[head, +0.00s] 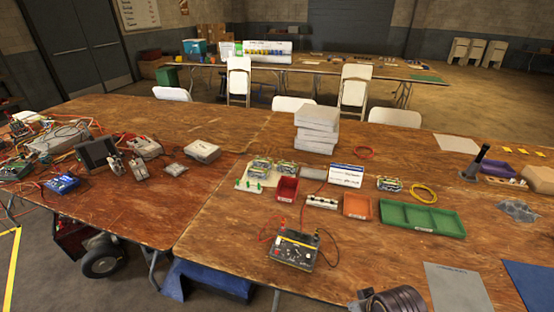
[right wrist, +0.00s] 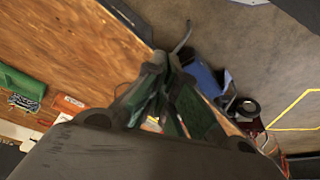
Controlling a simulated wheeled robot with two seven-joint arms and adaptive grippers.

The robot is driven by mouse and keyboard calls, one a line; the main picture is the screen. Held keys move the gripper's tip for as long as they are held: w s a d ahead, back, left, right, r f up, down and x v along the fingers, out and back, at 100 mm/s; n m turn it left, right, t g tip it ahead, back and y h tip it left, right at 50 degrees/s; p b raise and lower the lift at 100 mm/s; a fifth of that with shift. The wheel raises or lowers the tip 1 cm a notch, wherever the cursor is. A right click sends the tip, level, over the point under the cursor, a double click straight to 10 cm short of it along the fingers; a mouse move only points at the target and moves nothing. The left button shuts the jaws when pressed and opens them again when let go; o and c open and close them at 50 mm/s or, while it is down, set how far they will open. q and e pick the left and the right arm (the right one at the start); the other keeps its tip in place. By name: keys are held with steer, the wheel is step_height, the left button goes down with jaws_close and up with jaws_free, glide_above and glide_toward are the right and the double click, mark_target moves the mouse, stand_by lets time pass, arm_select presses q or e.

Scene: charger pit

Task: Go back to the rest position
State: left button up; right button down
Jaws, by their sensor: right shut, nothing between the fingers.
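My right gripper (right wrist: 170,66) is in the right wrist view. Its dark, green-sided fingers come together at the tips with nothing between them. Behind it are the wooden table top (right wrist: 62,45) and the grey floor (right wrist: 262,50). No fingertips show in the head view, and my left gripper is in neither view. In the head view, a black tester with leads (head: 293,249) stands near the front table's edge. A green divided tray (head: 423,218), a red bin (head: 287,190) and an orange bin (head: 357,206) stand behind it.
A stack of pale boxes (head: 317,128) stands at the table's back. Cables and devices crowd the left table, including a blue device (head: 62,184). A red wheeled machine (head: 88,250) and a blue item (head: 207,279) are below. A grey mat (head: 457,288) lies front right.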

steer(key=s+d+f+g, duration=0.1)
steer(key=s+f, duration=0.1)
steer(key=f, duration=1.5)
steer(key=s+f+g, duration=0.1)
steer(key=s+f, duration=0.1)
steer(key=f, duration=1.5)
steer(key=s+d+f, duration=0.2)
steer(key=s+f, duration=0.7)
steer(key=s, duration=0.2)
steer(key=s+d+f, duration=0.2)
steer(key=s+f, duration=0.8)
steer(key=s, duration=0.1)
steer(key=shift+g+h, duration=0.3)
steer(key=shift+g, duration=0.1)
